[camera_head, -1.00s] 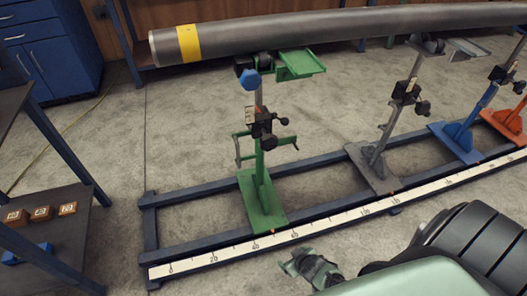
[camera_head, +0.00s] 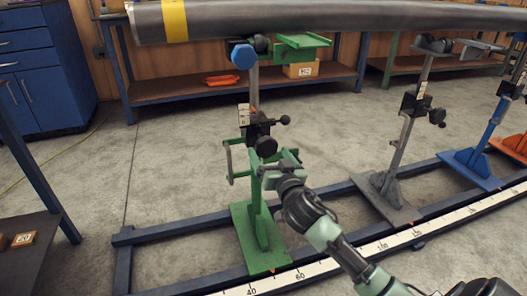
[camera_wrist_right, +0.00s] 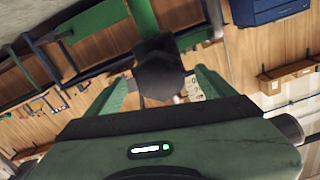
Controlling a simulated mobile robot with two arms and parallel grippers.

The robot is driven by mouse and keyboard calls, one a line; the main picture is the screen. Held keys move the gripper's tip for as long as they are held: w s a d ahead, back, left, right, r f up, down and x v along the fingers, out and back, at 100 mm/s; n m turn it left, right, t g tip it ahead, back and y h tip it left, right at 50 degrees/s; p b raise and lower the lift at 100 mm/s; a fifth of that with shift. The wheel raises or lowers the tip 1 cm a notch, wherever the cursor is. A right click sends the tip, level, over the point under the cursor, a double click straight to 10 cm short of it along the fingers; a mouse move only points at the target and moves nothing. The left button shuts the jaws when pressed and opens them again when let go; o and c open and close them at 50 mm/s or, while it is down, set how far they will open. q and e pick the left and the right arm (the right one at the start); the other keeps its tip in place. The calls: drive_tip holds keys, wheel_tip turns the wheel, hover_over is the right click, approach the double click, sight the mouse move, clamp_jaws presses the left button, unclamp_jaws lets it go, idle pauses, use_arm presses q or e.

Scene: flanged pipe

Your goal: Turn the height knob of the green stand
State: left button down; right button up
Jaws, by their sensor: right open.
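The green stand (camera_head: 252,230) stands on the blue floor frame and carries the left end of the grey pipe (camera_head: 330,18). Midway up its post is a black clamp with a large black knob (camera_head: 266,146) at the front and a ball-ended lever (camera_head: 285,120) at the right. My right gripper (camera_head: 279,166) is just below and in front of the knob. In the right wrist view its fingers are open, and the dark knob (camera_wrist_right: 160,75) shows between and beyond the fingertips. I cannot tell if they touch it. My left gripper is not in view.
A grey stand (camera_head: 385,185) and a blue stand (camera_head: 472,155) are to the right. A green handle bracket (camera_head: 228,160) sticks out left of the post. A white scale (camera_head: 300,277) runs along the frame. A blue cabinet (camera_head: 45,60) stands back left. Open floor lies left.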

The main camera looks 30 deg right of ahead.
sight(264, 144)
drive_tip(key=b+x, duration=0.1)
drive_tip(key=x, duration=0.4)
drive_tip(key=shift+w, duration=0.15)
drive_tip(key=shift+w+d, duration=0.15)
drive_tip(key=shift+w, duration=0.25)
drive_tip(key=c, duration=1.4)
drive_tip(key=shift+o, duration=0.2)
drive_tip(key=shift+n, duration=0.3)
